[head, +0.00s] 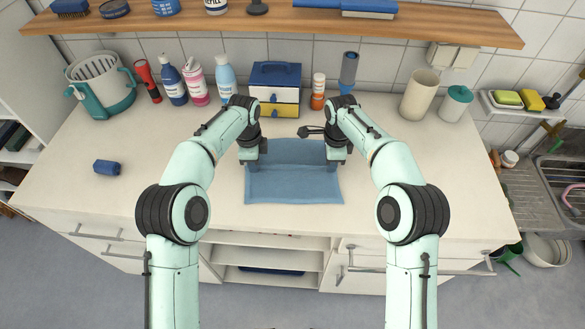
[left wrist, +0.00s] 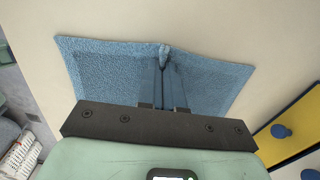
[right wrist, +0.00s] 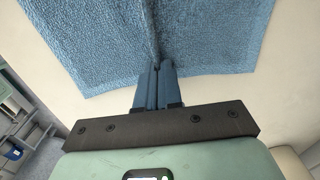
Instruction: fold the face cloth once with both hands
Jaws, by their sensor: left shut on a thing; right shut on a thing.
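The blue face cloth (head: 294,184) lies on the white counter near its front edge, between my two arms. A crease runs across it from side to side, and its far part looks darker. My left gripper (head: 254,168) is shut on the cloth at its left side; the left wrist view shows the fingers (left wrist: 163,72) pinching a small ridge of cloth (left wrist: 90,70). My right gripper (head: 332,168) is shut on the cloth at its right side; the right wrist view shows the fingers (right wrist: 157,70) at a pinched crease in the cloth (right wrist: 210,40).
A blue and yellow drawer box (head: 275,88) stands behind the cloth, with an orange bottle (head: 318,92) beside it. A dark-headed object (head: 310,131) lies near my right gripper. The counter left of my left arm is mostly clear.

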